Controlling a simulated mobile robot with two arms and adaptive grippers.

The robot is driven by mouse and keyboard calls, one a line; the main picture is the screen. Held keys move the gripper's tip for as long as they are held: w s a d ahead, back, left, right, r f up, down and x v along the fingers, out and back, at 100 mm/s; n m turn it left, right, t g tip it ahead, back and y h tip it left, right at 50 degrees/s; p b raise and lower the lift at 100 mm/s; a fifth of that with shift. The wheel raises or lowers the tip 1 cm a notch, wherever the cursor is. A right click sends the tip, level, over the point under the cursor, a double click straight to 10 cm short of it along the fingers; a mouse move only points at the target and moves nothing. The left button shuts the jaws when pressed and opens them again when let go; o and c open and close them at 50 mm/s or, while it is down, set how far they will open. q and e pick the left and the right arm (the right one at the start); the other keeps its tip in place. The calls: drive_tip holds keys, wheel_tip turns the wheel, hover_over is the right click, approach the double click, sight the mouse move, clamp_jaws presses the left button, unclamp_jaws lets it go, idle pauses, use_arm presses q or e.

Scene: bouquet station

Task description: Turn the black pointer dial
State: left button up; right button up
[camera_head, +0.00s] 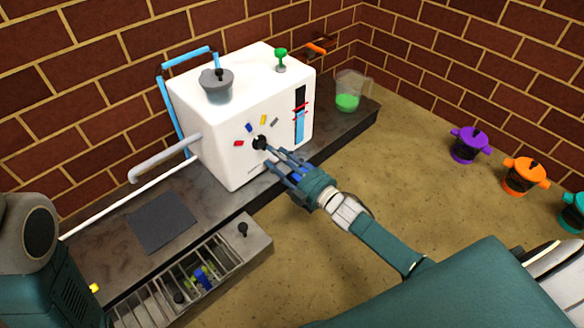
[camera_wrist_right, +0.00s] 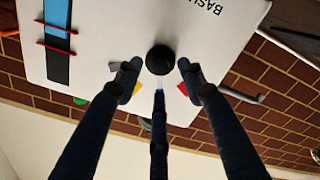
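The black pointer dial (camera_head: 260,143) is on the front of a white machine (camera_head: 230,165). Red (camera_head: 239,143), blue (camera_head: 249,127), yellow (camera_head: 263,119) and grey (camera_head: 274,122) marks sit around its upper side. My right gripper (camera_head: 272,154) reaches the dial from the front. In the right wrist view the round black dial (camera_wrist_right: 160,60) lies between the spread fingertips of my right gripper (camera_wrist_right: 160,75), with small gaps seen at both sides. The third finger is below it in that picture. Which way the pointer faces cannot be made out. My left gripper is not in view.
A dark counter (camera_head: 345,132) carries the machine and a jug of green liquid (camera_head: 348,96). A grey lever (camera_head: 160,163) sticks out at the machine's left. A slotted tray (camera_head: 240,245) is at the front. Purple (camera_head: 468,145) and orange (camera_head: 525,175) pots stand at right.

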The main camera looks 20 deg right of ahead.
drive_tip(key=v, duration=0.8)
drive_tip(key=shift+s, duration=0.1)
